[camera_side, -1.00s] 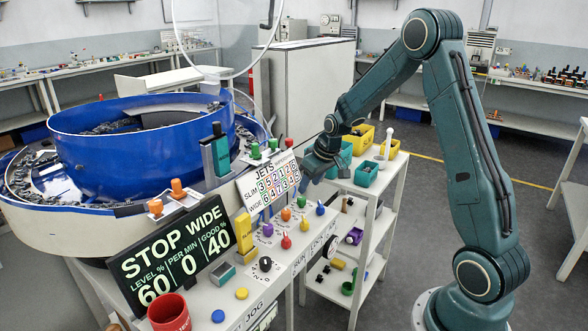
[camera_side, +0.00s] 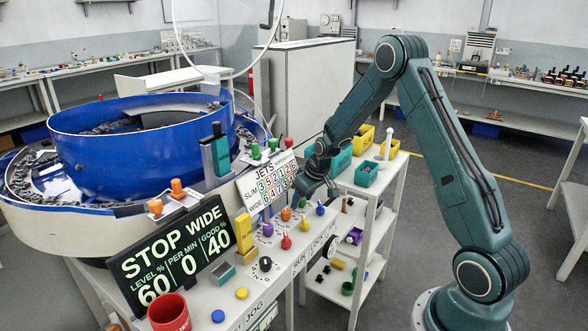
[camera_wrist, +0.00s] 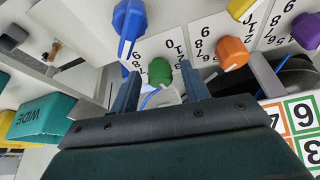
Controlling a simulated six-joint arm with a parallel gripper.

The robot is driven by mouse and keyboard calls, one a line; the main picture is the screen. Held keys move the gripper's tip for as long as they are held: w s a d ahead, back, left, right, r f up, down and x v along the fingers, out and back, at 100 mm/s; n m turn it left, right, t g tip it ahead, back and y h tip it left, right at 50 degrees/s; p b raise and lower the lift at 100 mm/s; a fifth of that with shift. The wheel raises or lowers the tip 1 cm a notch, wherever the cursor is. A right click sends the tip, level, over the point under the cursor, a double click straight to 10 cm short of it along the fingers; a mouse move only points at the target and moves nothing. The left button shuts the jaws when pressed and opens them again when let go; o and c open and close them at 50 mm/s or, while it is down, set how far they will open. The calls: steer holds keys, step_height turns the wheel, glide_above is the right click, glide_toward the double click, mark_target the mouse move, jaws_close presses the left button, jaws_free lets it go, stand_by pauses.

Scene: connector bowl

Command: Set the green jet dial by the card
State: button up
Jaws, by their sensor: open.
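The green jet dial (camera_wrist: 160,72) shows in the wrist view between the tips of my open gripper (camera_wrist: 160,68), with a number scale beside it. In the side view, the green dial (camera_side: 302,202) is on the white panel, and my gripper (camera_side: 317,190) is just behind and above it, pointing down. I cannot tell whether the fingers touch the dial. The JETS card (camera_side: 267,188) stands tilted behind the dials, with rows SLIM and WIDE in coloured boxes; part of it shows in the wrist view (camera_wrist: 299,125). The display (camera_side: 172,257) reads STOP WIDE.
A blue dial (camera_wrist: 128,22) and an orange dial (camera_wrist: 232,52) flank the green one closely; a purple dial (camera_wrist: 306,30) is farther right. A red dial (camera_side: 286,242) is in the front row. A teal WIDE bin (camera_wrist: 45,120) is on the shelf unit beside the panel.

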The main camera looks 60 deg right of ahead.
steer(key=c, duration=1)
steer(key=shift+m, duration=0.3)
steer(key=shift+a+m+g+h, duration=0.1)
steer(key=shift+m+g+h, duration=0.3)
steer(key=shift+m, duration=0.9)
steer(key=shift+a+m+g+h, duration=0.1)
steer(key=shift+m+h, duration=0.5)
steer(key=shift+m, duration=0.7)
steer(key=o, duration=1)
steer(key=shift+r, duration=0.15)
steer(key=v, duration=1.3)
steer(key=shift+r, duration=0.25)
